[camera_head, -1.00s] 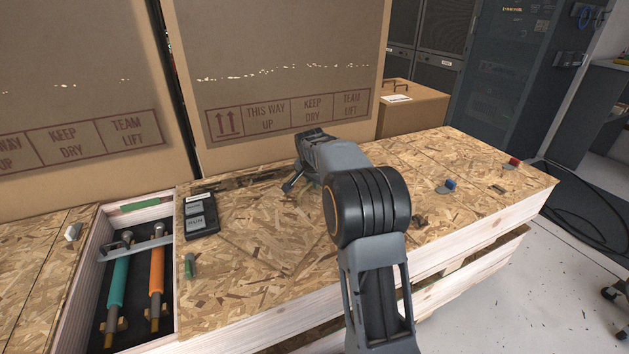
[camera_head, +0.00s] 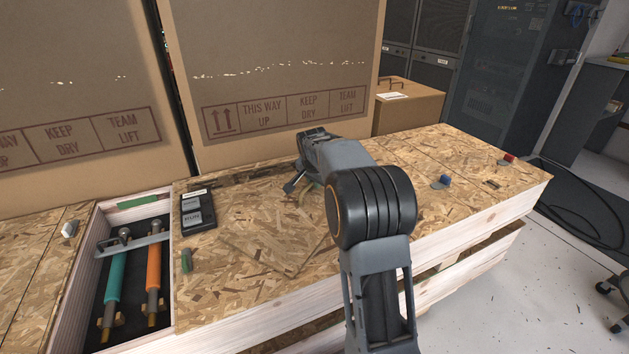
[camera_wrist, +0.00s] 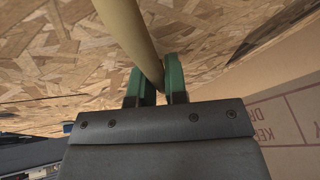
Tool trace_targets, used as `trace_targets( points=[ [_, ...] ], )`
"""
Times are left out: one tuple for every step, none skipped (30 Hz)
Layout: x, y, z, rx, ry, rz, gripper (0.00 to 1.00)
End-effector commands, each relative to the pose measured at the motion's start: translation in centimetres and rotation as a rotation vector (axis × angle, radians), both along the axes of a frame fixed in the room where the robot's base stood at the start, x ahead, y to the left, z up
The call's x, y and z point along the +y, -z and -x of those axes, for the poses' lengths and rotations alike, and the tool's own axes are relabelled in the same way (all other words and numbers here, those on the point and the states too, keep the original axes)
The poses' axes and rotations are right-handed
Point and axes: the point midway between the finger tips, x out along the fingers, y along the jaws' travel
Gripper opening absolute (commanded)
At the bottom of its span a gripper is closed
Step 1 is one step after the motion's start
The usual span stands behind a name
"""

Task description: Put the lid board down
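The lid board (camera_head: 265,232) is a square of flaked wood, much like the crate top under it. In the head view it lies on or just above the crate top, left of my arm; I cannot tell whether it touches all round. In the wrist view, a tan rope-like handle (camera_wrist: 124,30) runs between the green fingertips of my gripper (camera_wrist: 156,84), which look closed on it. Wood flake surface (camera_wrist: 215,30) fills the space beyond. My arm hides the fingertips and part of the board in the head view.
An open compartment (camera_head: 84,262) at left holds a teal (camera_head: 116,275) and an orange cylinder (camera_head: 153,268). A dark device (camera_head: 198,210) and a green piece (camera_head: 187,260) lie left of the board. Large cartons (camera_head: 275,60) stand behind. Small red (camera_head: 508,158) and blue parts (camera_head: 444,180) lie right.

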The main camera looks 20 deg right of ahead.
Motion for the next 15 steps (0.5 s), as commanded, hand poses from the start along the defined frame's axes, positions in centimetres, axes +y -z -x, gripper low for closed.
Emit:
trace_targets(
  points=[
    [-0.12,0.0,0.03,0.0,0.002,0.0,0.17],
    [-0.14,-0.01,0.03,0.0,0.003,-0.001,0.2],
    [-0.14,-0.01,0.03,0.0,0.003,0.0,0.24],
    [-0.13,-0.01,0.02,0.0,0.002,0.001,0.27],
    [-0.12,0.0,0.02,0.0,0.002,0.001,0.3],
    [-0.09,-0.01,0.01,0.0,0.002,0.001,0.34],
    [-0.06,0.0,0.01,0.0,0.001,0.001,0.36],
    [-0.05,0.0,-0.01,-0.001,0.001,0.0,0.39],
    [-0.02,0.0,-0.01,-0.001,0.001,0.0,0.43],
    [0.0,-0.01,-0.01,0.0,0.0,0.0,0.43],
    [0.02,-0.01,-0.02,0.0,0.0,0.0,0.43],
    [0.03,0.0,-0.03,0.0,0.0,0.0,0.43],
    [0.04,0.0,-0.03,0.0,0.0,0.0,0.43],
    [0.06,0.0,-0.03,0.0,0.0,0.0,0.43],
    [0.08,-0.02,-0.03,-0.001,-0.001,0.0,0.43]
  ],
)
